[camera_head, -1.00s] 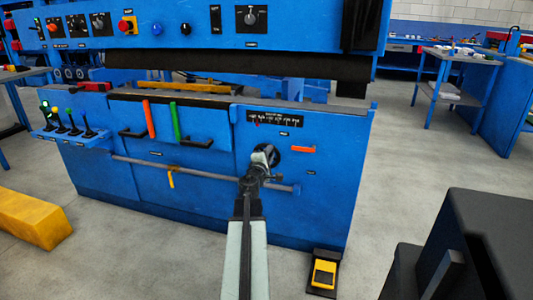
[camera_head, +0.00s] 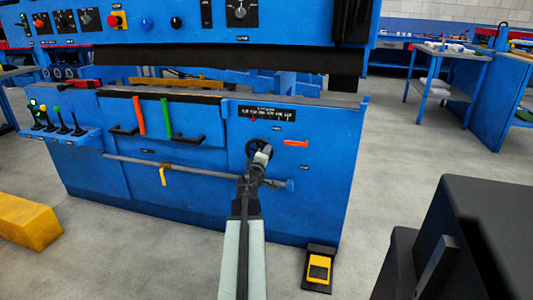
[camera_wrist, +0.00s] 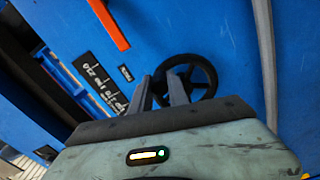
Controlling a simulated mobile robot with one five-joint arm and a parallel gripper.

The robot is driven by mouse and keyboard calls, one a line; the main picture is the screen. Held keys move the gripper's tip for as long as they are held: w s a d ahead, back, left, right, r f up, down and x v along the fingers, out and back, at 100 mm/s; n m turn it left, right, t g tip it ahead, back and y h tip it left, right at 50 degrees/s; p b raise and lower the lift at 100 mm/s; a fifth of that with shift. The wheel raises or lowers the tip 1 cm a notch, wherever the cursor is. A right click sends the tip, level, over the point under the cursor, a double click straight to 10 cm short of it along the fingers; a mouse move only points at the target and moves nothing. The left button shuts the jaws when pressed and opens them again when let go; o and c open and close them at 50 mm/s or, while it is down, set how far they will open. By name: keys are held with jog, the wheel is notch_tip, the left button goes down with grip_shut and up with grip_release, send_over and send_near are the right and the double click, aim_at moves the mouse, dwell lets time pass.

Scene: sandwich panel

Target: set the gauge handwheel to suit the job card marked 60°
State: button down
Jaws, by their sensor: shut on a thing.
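The gauge handwheel (camera_head: 252,146) is a black spoked wheel on the blue front panel, below a black scale plate (camera_head: 284,115). It also shows in the wrist view as a handwheel (camera_wrist: 208,72). My gripper (camera_head: 261,158) is at the wheel's lower side in the head view. In the wrist view my gripper (camera_wrist: 162,92) has its fingers around the near part of the rim, shut on it. The scale (camera_wrist: 98,80) shows partly at the left there. A small red mark shows on the scale, but its reading is too small to tell. I see no card legibly marked 60°.
An orange-red bar (camera_head: 296,143) is right of the wheel. A grey horizontal rod (camera_head: 205,172) crosses the panel lower down. A yellow foot pedal (camera_head: 319,268) stands on the floor at the right. A black box-like body (camera_head: 480,240) fills the lower right.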

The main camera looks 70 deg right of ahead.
jog(key=c, duration=1.3)
grip_release()
